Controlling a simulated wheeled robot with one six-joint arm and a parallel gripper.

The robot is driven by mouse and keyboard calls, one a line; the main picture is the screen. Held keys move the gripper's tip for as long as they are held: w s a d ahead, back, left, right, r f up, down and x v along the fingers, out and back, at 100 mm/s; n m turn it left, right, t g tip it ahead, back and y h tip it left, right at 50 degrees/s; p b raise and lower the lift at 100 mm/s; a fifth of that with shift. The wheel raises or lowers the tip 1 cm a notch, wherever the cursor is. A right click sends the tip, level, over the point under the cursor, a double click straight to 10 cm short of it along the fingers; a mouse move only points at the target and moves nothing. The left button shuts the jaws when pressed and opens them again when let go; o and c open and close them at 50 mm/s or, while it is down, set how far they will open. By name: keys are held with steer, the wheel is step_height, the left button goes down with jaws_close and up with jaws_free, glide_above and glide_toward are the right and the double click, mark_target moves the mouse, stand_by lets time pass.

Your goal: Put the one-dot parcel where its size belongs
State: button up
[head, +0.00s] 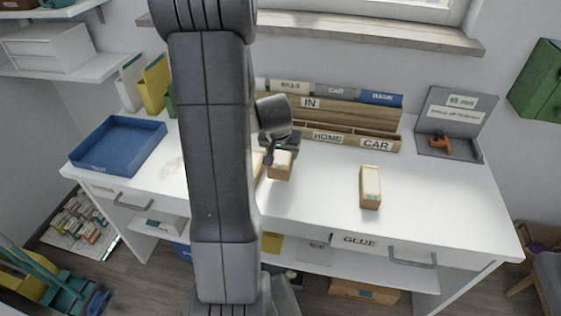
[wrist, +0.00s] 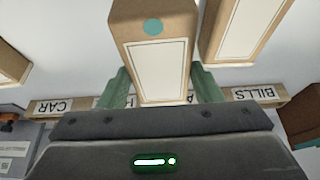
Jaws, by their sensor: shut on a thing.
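The one-dot parcel (head: 281,169) is a small tan box with a pale label. In the wrist view the parcel (wrist: 157,65) shows a single teal dot on its end. My gripper (head: 279,153) is shut on it, with a green finger on each side in the wrist view (wrist: 165,88). I cannot tell whether the parcel touches the desk. A grey stand (head: 462,112) at the desk's right back carries a sign that seems to begin "SMALL UP TO". A blue tray (head: 120,146) stands at the left; its lettering is too small to read.
Another tan parcel (head: 258,164) sits just left of the held one, partly behind my arm. A third parcel (head: 370,188) stands to the right. A wooden letter rack (head: 350,121) stands behind. An orange object (head: 437,144) lies on the stand's base. The desk's right front is clear.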

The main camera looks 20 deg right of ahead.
mark_target(281, 156)
steer(key=shift+f+b, duration=0.4)
steer(key=shift+f, duration=1.6)
steer(key=shift+f, duration=0.1)
steer(key=o, duration=1.2)
